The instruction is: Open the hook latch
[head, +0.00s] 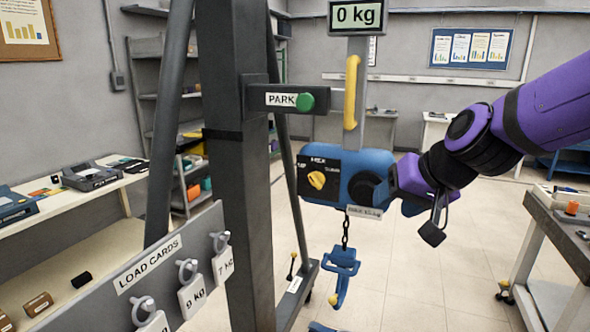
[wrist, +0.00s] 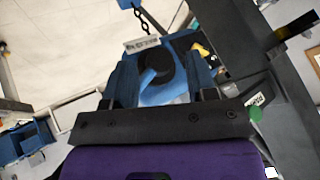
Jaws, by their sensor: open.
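The blue hook (head: 342,272) hangs from a short dark chain below the blue hoist body (head: 335,172). A small yellow part, perhaps its latch (head: 333,298), shows on the hook; whether it is open or shut is too small to tell. In the head view my gripper is at the hoist's right end, above and right of the hook; contact is unclear.
A dark post (head: 236,130) with a PARK arm and green knob (head: 305,101) stands left of the hoist. A yellow handle (head: 351,92) rises above it, under a 0 kg display (head: 357,16). A load card board (head: 150,275) is front left. Floor right of the hook is clear.

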